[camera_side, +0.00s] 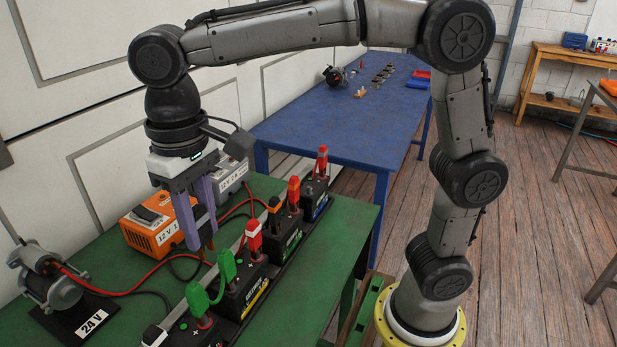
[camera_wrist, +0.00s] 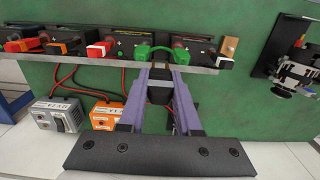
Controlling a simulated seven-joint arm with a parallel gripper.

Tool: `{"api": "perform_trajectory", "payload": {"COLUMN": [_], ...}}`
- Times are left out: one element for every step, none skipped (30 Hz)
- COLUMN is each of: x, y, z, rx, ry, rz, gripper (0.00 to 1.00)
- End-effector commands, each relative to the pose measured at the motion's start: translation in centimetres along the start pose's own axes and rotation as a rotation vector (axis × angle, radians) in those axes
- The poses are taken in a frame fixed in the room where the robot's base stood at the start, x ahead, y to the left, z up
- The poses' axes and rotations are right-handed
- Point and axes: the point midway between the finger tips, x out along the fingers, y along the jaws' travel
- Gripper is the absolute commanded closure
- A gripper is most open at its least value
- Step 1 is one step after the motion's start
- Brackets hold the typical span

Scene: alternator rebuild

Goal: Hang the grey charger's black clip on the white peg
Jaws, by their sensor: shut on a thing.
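My gripper (camera_side: 205,240) points down over the green bench, just behind the battery row. Its purple fingers are closed on a small black clip (camera_wrist: 159,92), which shows between them in the wrist view; coppery tips show below the fingers in the side view. The grey charger (camera_side: 231,178) stands at the back of the bench, and it also shows in the wrist view (camera_wrist: 57,116). I cannot trace the held clip's cable to a charger. A small white piece with a black part (camera_side: 153,337) is at the row's near end (camera_wrist: 225,62); I cannot tell whether it is the white peg.
An orange charger (camera_side: 155,222) stands beside the grey one. Several black batteries (camera_side: 284,238) carry red and orange clips, with a green link (camera_side: 226,265) across two. A metal rail (camera_wrist: 120,64) runs along the row. Red and black cables cross the bench. A motor (camera_side: 48,279) sits at left.

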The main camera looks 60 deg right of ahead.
Motion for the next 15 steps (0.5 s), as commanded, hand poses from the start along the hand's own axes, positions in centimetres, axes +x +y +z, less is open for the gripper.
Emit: {"api": "perform_trajectory", "payload": {"x": [0.0, 0.0, 0.0, 0.0, 0.0, 0.0, 0.0, 0.0, 0.0, 0.0, 0.0, 0.0, 0.0, 0.0, 0.0], "y": [-0.7, -1.0, -1.4, -1.7, -2.1, -2.5, -2.8, -3.1, -3.6, -3.9, -4.2, -4.6, -5.0, -5.3, -5.7], "z": [0.0, 0.0, 0.0, 0.0, 0.0, 0.0, 0.0, 0.0, 0.0, 0.1, 0.0, 0.0, 0.0, 0.0, 0.0], "rx": [-0.003, -0.003, -0.003, -0.002, -0.003, -0.003, -0.003, -0.002, -0.003, -0.003, -0.003, -0.002, -0.002, -0.003, -0.002], "ry": [0.001, 0.0, 0.0, 0.0, 0.0, 0.0, 0.0, -0.001, -0.001, 0.0, 0.0, -0.001, -0.001, -0.001, 0.0], "rz": [0.0, 0.0, 0.0, 0.0, 0.0, 0.0, 0.0, 0.0, 0.001, 0.0, 0.0, 0.0, 0.001, 0.0, 0.0], "gripper": [0.95, 0.95, 0.95, 0.95, 0.95, 0.95, 0.95, 0.95, 0.95, 0.95, 0.95, 0.95, 0.95, 0.95, 0.95]}}
